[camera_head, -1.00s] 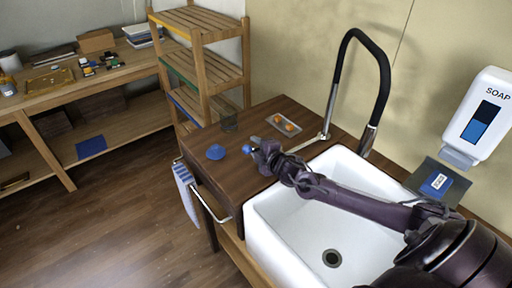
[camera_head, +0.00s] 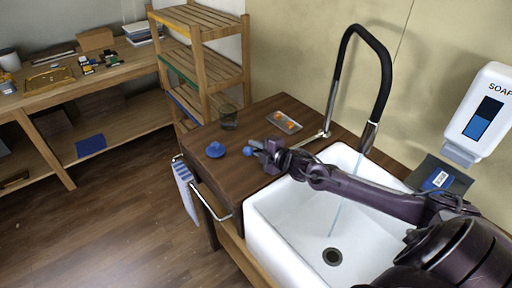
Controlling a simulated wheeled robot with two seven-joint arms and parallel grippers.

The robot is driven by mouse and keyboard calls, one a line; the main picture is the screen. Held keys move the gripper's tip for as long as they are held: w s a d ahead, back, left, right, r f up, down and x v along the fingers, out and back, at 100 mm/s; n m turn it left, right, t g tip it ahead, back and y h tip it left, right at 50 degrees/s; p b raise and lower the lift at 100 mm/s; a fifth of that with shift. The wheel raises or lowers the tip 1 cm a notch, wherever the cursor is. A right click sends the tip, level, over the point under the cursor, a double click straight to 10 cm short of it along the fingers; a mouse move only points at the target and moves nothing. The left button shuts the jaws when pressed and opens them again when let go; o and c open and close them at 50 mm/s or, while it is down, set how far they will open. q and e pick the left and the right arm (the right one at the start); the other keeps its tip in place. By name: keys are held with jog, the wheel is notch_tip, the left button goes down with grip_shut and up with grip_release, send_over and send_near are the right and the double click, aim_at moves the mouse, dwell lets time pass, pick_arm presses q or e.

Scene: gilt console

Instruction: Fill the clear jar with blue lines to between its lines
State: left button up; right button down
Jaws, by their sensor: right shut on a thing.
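A clear jar (camera_head: 229,119) stands on the dark wooden counter (camera_head: 262,120), towards its back left. It is too small to make out lines or a level. My right gripper (camera_head: 258,150) is low over the counter, front right of the jar and apart from it. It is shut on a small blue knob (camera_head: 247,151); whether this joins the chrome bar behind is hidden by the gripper. The black tap (camera_head: 384,75) arches over the white sink (camera_head: 268,222). A thin pale-blue stream (camera_head: 337,214) runs down into the basin. My left gripper is out of view.
A blue domed piece (camera_head: 215,150) lies left of my gripper. A small tray (camera_head: 285,122) with orange things is behind it. A soap dispenser (camera_head: 482,115) hangs at right. A towel (camera_head: 186,187) hangs on the counter's front rail.

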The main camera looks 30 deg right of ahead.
jog(key=c, duration=1.4)
grip_release()
jog(key=shift+c, duration=0.2)
jog(key=shift+s, duration=0.1)
jog(key=shift+s+d, duration=0.15)
jog(key=shift+s, duration=0.35)
jog(key=v, duration=0.4)
jog(key=shift+s+r+b, duration=0.1)
jog(key=shift+s+b, duration=0.2)
jog(key=shift+s, duration=0.05)
jog(key=shift+v, duration=0.95)
jog(key=shift+r, duration=0.15)
